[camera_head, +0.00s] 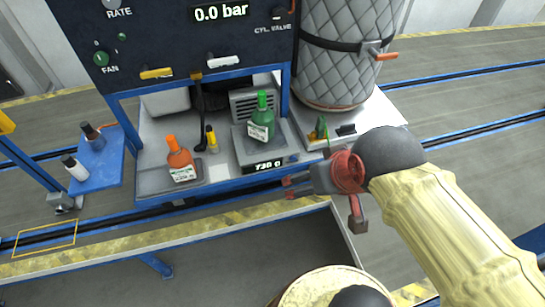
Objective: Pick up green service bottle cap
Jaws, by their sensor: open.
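The green service bottle (261,126) stands upright on a grey scale (276,155) whose display reads about 730 g. Its green cap (262,98) sits on top of the bottle. My gripper (287,188) is open and empty, in front of the scale and low to the right of the bottle. Its red fingers point left and are apart from the bottle and cap.
An orange-capped bottle (180,162) and a small yellow-topped bottle (212,139) stand left of the scale. A large quilted tank (345,60) rises at the right. A dark control panel (180,50) overhangs the bench. A blue side shelf (98,165) holds small bottles.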

